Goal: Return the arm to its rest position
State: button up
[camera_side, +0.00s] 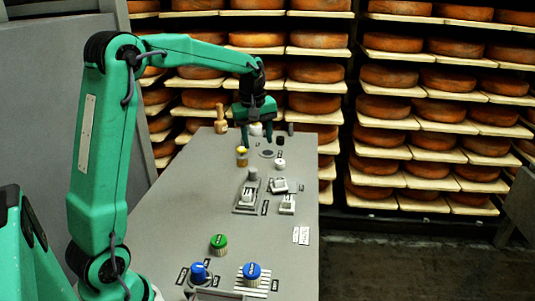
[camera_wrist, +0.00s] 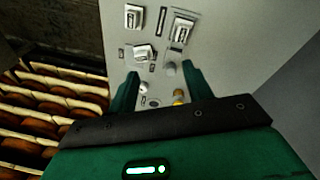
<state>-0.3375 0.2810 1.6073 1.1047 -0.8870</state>
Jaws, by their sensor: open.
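My gripper (camera_side: 256,135) is at the far end of the grey panel table (camera_side: 190,200) in the side view, pointing down. In the wrist view my gripper (camera_wrist: 158,88) shows two green fingers spread apart with nothing held between them.
A green knob (camera_side: 218,242) and blue knobs (camera_side: 252,271) sit at the near end. White switches (camera_side: 287,204) stand mid-panel. A wooden peg-like piece (camera_side: 221,120) stands at the far left edge. Shelves of cheese wheels (camera_side: 395,107) fill the back. A grey wall (camera_side: 50,90) is at left.

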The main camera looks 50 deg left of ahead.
jog(key=s+d+r+m+t, duration=0.1)
jog(key=s+d+r+m, duration=0.2)
jog(key=s+d, duration=0.25)
jog(key=s+d+r+m+t, duration=0.1)
jog(key=s+d+r+m, duration=0.1)
jog(key=s+d+m, duration=0.3)
jog(key=s+d+f+m+t, duration=0.1)
jog(key=s+d+m, duration=0.1)
jog(key=s, duration=0.4)
jog(key=s+d+f+m+t, duration=0.1)
jog(key=s+d+f+m, duration=0.1)
jog(key=s, duration=0.4)
jog(key=shift+s+d+m+h, duration=0.35)
jog(key=shift+d+m, duration=0.4)
jog(key=shift+m, duration=0.25)
jog(key=shift+f, duration=0.1)
